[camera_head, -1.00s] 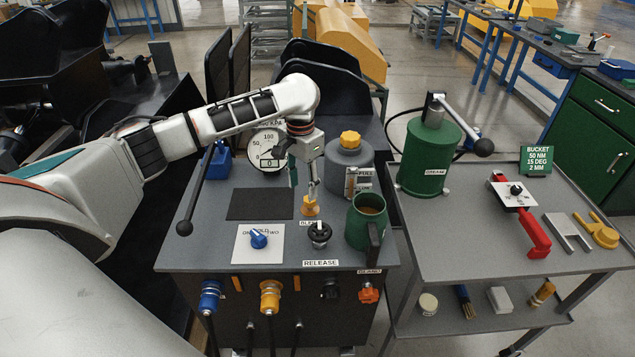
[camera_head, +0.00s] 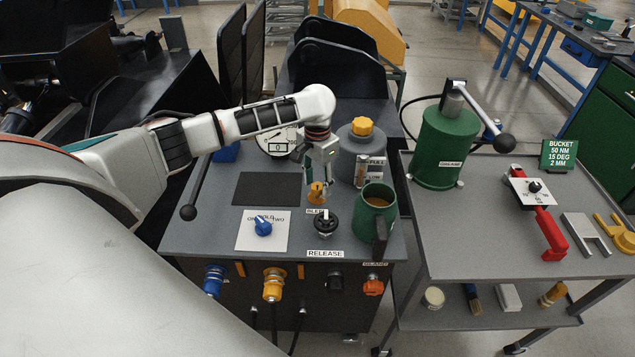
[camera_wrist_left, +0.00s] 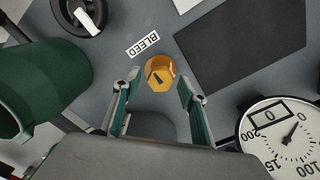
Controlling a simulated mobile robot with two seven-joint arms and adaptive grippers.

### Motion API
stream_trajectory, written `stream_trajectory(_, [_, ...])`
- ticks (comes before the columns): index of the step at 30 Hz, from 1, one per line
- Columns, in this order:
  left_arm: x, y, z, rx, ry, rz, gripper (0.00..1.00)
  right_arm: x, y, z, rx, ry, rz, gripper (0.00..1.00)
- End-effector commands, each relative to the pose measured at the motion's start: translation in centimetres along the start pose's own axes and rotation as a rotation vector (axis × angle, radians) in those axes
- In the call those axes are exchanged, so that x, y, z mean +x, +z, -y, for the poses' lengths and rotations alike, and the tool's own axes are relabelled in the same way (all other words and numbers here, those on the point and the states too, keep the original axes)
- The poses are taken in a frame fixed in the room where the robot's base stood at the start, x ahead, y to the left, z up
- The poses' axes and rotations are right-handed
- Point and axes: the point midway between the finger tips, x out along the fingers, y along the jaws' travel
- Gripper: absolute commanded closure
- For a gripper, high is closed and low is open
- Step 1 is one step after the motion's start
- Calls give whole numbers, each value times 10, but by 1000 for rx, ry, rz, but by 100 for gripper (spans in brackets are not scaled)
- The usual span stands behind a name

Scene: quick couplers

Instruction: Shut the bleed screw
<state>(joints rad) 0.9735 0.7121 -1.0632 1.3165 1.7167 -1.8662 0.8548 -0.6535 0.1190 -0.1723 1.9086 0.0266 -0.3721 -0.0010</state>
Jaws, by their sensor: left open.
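The bleed screw is a small orange-yellow knob (camera_head: 317,192) on the grey bench top, behind the BLEED label. It also shows in the wrist view (camera_wrist_left: 160,72), with a dark mark on its top. My left gripper (camera_head: 320,181) points down right over the screw. In the wrist view its two fingers (camera_wrist_left: 159,87) are apart, one on each side of the screw's near edge, with visible gaps to it. Whether the tips reach down beside the knob is hard to tell. The gauge (camera_wrist_left: 283,138) behind shows 0 in its window. My right gripper is not seen.
A green mug (camera_head: 375,215) and a black RELEASE knob (camera_head: 325,224) stand close to the screw. A grey canister (camera_head: 353,150) is behind, and a blue selector (camera_head: 263,227) is left. A dark mat (camera_head: 266,188) lies flat beside it. A cart with a green grease pump (camera_head: 444,148) is right.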

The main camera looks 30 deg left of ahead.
Motion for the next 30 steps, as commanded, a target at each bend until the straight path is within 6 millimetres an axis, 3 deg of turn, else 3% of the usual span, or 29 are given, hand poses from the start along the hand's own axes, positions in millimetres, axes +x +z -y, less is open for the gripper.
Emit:
stream_trajectory(7, [1,0,0,0,0,0,60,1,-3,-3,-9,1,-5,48])
stream_trajectory(11, [0,0,0,0,-1,0,94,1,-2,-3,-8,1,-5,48])
stream_trajectory(12, [0,0,0,0,-1,0,96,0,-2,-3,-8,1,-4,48])
stream_trajectory(22, [0,0,0,29,0,0,96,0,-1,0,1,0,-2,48])
stream_trajectory(30, [0,0,0,176,0,0,96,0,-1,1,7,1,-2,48])
